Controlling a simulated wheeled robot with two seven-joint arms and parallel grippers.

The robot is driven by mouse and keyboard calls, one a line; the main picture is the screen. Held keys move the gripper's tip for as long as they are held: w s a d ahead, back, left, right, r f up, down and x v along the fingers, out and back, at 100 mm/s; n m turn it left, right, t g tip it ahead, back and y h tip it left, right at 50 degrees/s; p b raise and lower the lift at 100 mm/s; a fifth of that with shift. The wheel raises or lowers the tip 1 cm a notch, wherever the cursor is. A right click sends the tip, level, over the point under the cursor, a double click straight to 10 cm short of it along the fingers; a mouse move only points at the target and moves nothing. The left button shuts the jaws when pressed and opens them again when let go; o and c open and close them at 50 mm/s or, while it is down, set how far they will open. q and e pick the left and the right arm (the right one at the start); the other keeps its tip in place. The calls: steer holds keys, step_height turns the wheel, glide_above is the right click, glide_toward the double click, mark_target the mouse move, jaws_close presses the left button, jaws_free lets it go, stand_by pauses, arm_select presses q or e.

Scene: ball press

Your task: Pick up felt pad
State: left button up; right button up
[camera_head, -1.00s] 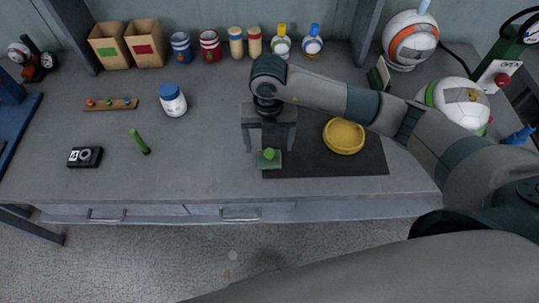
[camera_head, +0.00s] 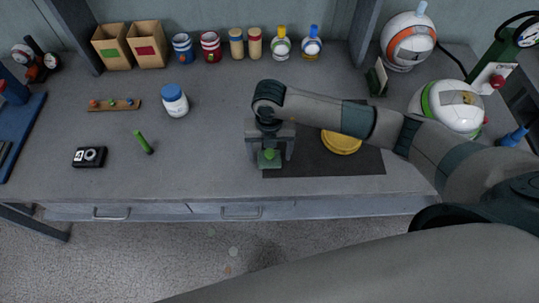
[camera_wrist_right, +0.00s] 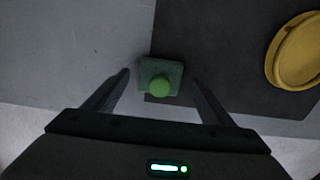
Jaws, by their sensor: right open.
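The felt pad (camera_head: 269,160) is a small green square block with a round, lighter green knob on top. It lies at the left front corner of the dark mat (camera_head: 312,168). It also shows in the right wrist view (camera_wrist_right: 160,76), between and just beyond the fingertips. My right gripper (camera_head: 270,158) points down over the pad, its two fingers apart on either side of it. In the right wrist view the open gripper (camera_wrist_right: 160,78) holds nothing. My left gripper is not in view.
A yellow round dish (camera_head: 341,142) sits on the mat to the right, partly behind my arm. A green stick (camera_head: 143,142), a white jar with a blue lid (camera_head: 174,101) and a black device (camera_head: 90,157) stand left. The table's front edge (camera_head: 270,197) is close to the pad.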

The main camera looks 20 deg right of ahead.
mark_target(272, 150)
steer(key=shift+f, duration=0.1)
stand_by(0.3)
steer(key=c, duration=1.2)
steer(key=shift+o, duration=0.2)
steer(key=shift+r+b, duration=0.45)
steer(key=shift+r, duration=0.1)
steer(key=r+b, duration=0.1)
steer(key=d+r, duration=0.1)
steer(key=r, duration=0.1)
steer(key=shift+w+b, duration=0.2)
steer(key=shift+b, duration=0.2)
steer(key=w+d+r+b, duration=0.3)
steer(key=d+r, duration=0.4)
steer(key=d, duration=0.3)
steer(key=shift+w+b, duration=0.25)
steer(key=shift+b, duration=0.4)
steer(key=shift+o, duration=0.5)
